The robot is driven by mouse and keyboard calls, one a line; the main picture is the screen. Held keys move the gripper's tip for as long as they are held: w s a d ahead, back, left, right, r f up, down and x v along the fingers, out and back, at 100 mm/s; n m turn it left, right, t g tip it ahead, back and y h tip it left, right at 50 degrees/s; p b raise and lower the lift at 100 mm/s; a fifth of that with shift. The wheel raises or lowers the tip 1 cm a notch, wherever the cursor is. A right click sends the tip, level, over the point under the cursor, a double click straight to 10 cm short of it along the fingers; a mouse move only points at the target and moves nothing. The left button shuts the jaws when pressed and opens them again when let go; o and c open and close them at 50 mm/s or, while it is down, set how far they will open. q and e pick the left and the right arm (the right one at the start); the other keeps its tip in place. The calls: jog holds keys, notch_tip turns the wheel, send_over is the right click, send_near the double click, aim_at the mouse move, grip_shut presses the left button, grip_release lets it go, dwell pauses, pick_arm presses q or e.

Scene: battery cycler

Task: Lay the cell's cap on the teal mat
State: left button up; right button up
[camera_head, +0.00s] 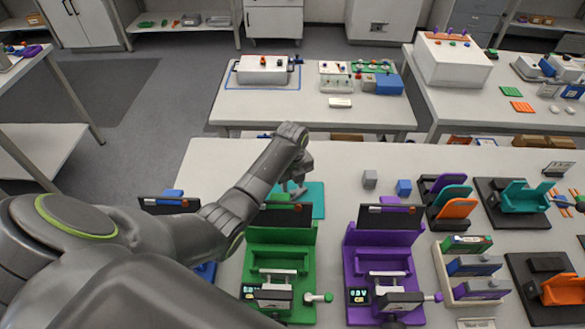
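The teal mat (316,205) lies flat on the near table, partly hidden behind my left arm and the green cycler. My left gripper (295,190) points down over the mat's left part, close above it. The fingers are small and partly covered by my own wrist, so I cannot tell whether they are open or shut. I cannot make out the cell's cap; anything at the fingertips is too small to tell. The green cycler (281,262) and the purple cycler (383,260) stand in front of the mat. My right gripper is not in view.
A grey cube (370,179) and a blue cube (404,187) stand right of the mat. Purple, teal and orange holders (457,208) stand farther right, above a tray of cells (444,274). The tabletop between mat and grey cube is clear.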

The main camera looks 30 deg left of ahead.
aim_at(292, 193)
pick_arm(q)
notch_tip(292, 193, up, 9)
jog(key=b, duration=0.1)
jog(key=shift+r, duration=0.15)
dwell(0.6)
